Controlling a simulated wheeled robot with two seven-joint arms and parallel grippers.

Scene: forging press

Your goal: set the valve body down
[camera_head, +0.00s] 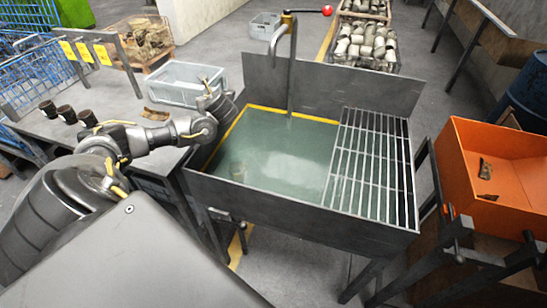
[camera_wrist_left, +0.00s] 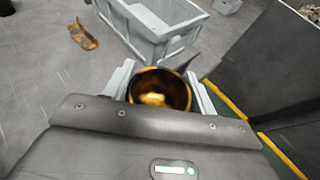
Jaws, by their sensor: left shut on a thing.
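My left gripper (camera_head: 207,86) is over the right end of the grey table, close to the left rim of the tank. In the left wrist view its two pale fingers (camera_wrist_left: 160,92) are shut on the valve body (camera_wrist_left: 158,97), a round, hollow, bronze-coloured part with its open mouth towards the camera. In the head view the valve body is too small and hidden to make out clearly. Whether it touches the surface below cannot be told. My right gripper is not in view.
A grey tray (camera_head: 167,95) stands just beyond the gripper, with a tan scrap (camera_head: 155,114) to its left.

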